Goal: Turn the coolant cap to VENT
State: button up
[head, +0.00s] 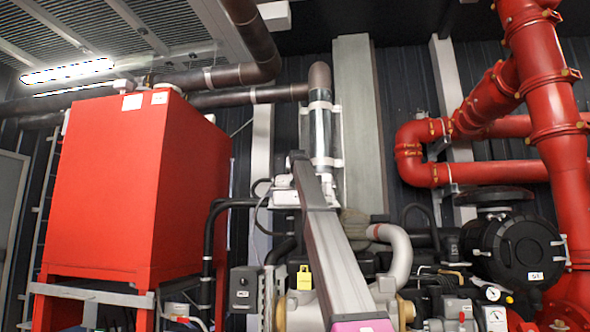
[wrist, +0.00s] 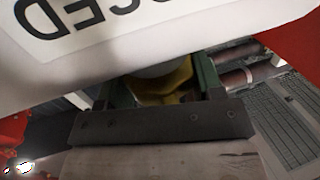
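I cannot pick out the coolant cap for certain in either view. In the wrist view, a dark bar with bolts (wrist: 165,124) crosses the middle, probably part of my gripper. Beyond it, green side pieces flank a shadowed yellow part (wrist: 178,82). I cannot tell what the yellow part is or whether anything grips it. A white panel with upside-down black letters (wrist: 130,40), seemingly ending in "CED", hangs close over the view and hides much of that area. In the head view, a long grey beam, probably my arm, rises from the bottom; its fingertips are not discernible.
A large red tank (head: 135,185) stands at left on a red frame. Thick red pipes (head: 553,110) run down the right side, beside a black round housing (head: 520,250). A vertical metal pipe (head: 320,125) stands behind the beam. A yellow padlock-like tag (head: 304,278) hangs low centre.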

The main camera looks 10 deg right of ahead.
jog(key=shift+c, duration=0.3)
jog(key=shift+h, duration=0.3)
jog(key=m+g+h, duration=0.1)
jog(key=m+h, duration=0.1)
jog(key=h, duration=0.1)
jog(key=m+h, duration=0.2)
jog(key=h, duration=0.1)
jog(key=shift+w+a+m+g, duration=0.1)
jog(key=shift+a+m+g, duration=0.1)
jog(key=shift+m+g, duration=0.15)
jog(key=shift+m+g+h, duration=1.25)
jog(key=shift+m+h, duration=0.1)
jog(key=shift+h, duration=0.65)
jog(key=o, duration=0.9)
